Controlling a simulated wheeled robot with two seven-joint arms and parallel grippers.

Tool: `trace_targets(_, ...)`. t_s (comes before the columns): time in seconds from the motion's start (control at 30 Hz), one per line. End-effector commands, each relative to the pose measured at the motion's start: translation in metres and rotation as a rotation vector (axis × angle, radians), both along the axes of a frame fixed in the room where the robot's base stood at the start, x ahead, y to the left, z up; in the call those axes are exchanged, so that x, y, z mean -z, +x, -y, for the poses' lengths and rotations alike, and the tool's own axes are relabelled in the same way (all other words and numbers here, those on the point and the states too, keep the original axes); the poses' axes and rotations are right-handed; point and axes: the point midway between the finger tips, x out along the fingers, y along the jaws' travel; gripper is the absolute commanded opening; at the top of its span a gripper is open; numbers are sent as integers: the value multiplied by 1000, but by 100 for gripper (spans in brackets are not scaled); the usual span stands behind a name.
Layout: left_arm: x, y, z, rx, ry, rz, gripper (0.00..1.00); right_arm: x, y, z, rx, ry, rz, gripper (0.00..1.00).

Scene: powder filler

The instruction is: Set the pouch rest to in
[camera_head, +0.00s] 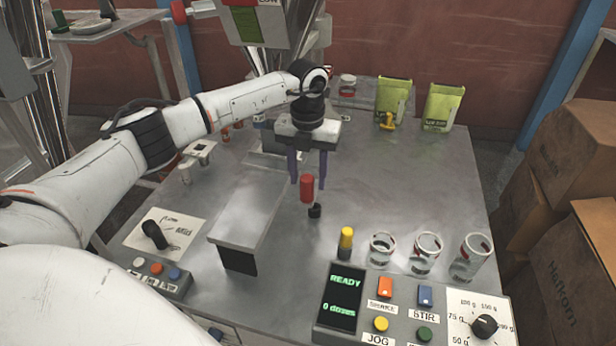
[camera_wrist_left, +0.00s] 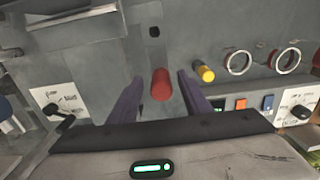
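A red cylindrical knob (camera_head: 307,188) stands out near the middle of the grey worktop, with a small black piece (camera_head: 314,211) beside its lower end. The knob also shows in the left wrist view (camera_wrist_left: 161,85). No label on it is readable, and I cannot tell which part is the pouch rest or its setting. My left gripper (camera_head: 308,183) points down over the knob. Its purple fingers are apart, one on each side of the knob, with visible gaps in the left wrist view (camera_wrist_left: 160,79). My right gripper is not in view.
A raised grey plate (camera_head: 247,216) stands left of the knob. A yellow-topped black post (camera_head: 346,242) and several glass jars stand to the right, behind a control panel (camera_head: 341,300) reading READY. A black lever (camera_head: 154,235) is at left. Green pouches (camera_head: 442,106) stand behind.

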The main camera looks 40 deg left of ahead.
Motion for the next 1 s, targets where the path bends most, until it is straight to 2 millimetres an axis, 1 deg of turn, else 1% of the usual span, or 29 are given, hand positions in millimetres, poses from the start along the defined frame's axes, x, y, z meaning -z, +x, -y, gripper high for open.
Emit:
trace_targets(0.23, 0, -2, 1, 2, -1, -6, 44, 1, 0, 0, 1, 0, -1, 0)
trace_targets(0.33, -7, -1, 1, 3, -2, -5, 44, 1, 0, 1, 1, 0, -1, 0)
trace_targets(0.47, -29, -1, 1, 3, -2, -2, 44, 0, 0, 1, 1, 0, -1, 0)
trace_targets(0.6, -58, -1, 1, 2, -1, -1, 44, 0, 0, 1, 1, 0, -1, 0)
trace_targets(0.73, -81, -1, 1, 2, -1, -1, 44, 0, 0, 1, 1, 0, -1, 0)
trace_targets(0.87, -96, -1, 1, 1, -1, -2, 44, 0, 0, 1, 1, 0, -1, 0)
trace_targets(1.0, -102, -1, 1, 1, 0, -3, 44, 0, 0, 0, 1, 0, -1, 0)
